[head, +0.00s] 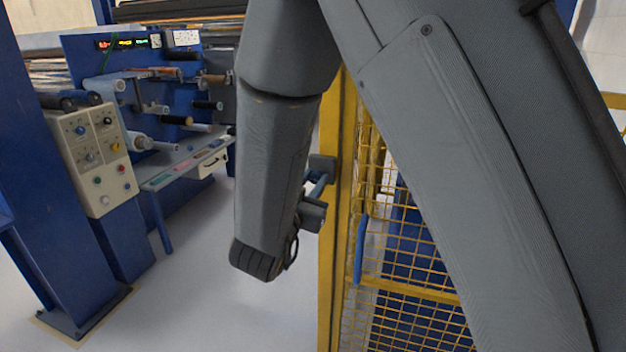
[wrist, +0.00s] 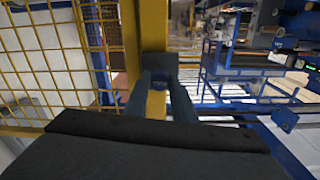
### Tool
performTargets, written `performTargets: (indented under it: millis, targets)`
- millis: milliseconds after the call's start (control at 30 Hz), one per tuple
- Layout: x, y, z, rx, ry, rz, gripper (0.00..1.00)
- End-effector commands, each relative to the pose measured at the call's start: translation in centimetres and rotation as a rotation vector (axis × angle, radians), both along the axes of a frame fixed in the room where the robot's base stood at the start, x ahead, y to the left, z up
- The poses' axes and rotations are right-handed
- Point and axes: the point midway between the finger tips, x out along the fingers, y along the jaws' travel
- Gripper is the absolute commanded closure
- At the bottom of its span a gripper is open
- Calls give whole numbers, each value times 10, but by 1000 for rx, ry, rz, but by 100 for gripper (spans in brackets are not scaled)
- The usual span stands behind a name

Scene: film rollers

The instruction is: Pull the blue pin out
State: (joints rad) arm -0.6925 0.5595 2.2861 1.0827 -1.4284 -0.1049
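A yellow post (head: 329,240) stands right of centre in the head view, with a dark grey block (head: 322,163) on it. In the wrist view the block (wrist: 160,63) is straight ahead on the post. A small blue part, apparently the blue pin (wrist: 159,82), shows at the front of this block. My gripper (wrist: 159,90) points at it, its two blue-grey fingers on either side of the blue part. I cannot tell whether the fingers touch it. In the head view my gripper (head: 317,185) reaches the block from below, and the pin cannot be told apart there.
A yellow mesh gate (head: 410,290) with a blue vertical handle (head: 360,248) stands right of the post. A blue roller machine (head: 105,62) and a beige control panel (head: 92,150) are at the left. Light floor (head: 190,300) lies open between.

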Motion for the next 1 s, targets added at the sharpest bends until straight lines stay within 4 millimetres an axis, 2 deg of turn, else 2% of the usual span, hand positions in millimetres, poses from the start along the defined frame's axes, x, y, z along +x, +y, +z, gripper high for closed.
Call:
performTargets:
  millis: [33, 100, 467, 800, 1000]
  targets:
    - [0, 0, 0, 1, -1, 0, 68]
    - [0, 0, 0, 1, -1, 0, 59]
    - [-4, 3, 0, 1, -1, 2, 59]
    - [-51, 22, -1, 2, -1, 4, 59]
    - [-69, 28, 0, 0, -2, 2, 59]
